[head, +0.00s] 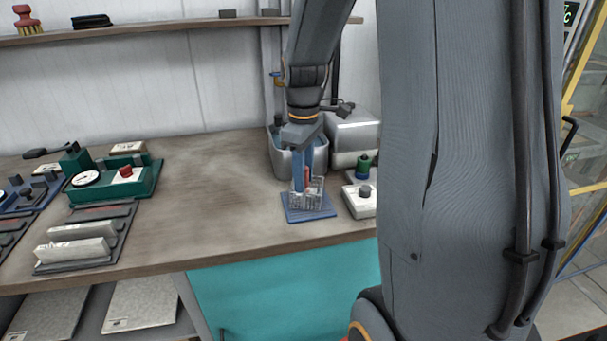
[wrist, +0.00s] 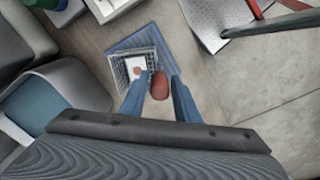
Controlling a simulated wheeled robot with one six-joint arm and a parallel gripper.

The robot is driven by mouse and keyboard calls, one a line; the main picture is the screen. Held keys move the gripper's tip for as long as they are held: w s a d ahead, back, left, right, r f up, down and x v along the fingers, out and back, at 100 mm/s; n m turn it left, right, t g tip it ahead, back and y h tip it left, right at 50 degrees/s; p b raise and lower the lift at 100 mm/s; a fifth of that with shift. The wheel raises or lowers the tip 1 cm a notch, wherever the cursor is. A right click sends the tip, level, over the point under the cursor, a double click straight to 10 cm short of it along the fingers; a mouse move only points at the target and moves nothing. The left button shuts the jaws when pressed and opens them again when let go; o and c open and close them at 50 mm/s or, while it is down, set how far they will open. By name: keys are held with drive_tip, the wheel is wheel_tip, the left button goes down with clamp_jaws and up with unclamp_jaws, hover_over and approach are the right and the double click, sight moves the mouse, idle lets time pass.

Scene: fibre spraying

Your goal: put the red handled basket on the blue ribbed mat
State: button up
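The wire basket (head: 312,194) with a red handle (head: 308,172) stands on the blue ribbed mat (head: 290,213), upright as far as I can see. In the wrist view the basket (wrist: 122,68) sits over the mat (wrist: 153,38), with a white card inside, and its red handle (wrist: 160,86) rises toward me. My gripper (head: 309,178) points down from above, its two blue fingers on either side of the handle. In the wrist view my gripper (wrist: 158,84) shows narrow gaps between fingers and handle, so it looks open. The fingers hide part of the basket.
A grey tub (head: 284,160) stands close behind the mat. A white box with a dark knob (head: 361,203) is close on its right. A green device with a dial (head: 115,180) and trays are at the left. The bench middle (head: 205,190) is clear.

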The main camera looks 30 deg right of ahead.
drive_tip(key=shift+o, duration=0.7)
wheel_tip(320, 180, up, 12)
drive_tip(key=shift+r+b, duration=0.15)
drive_tip(key=shift+b, duration=0.9)
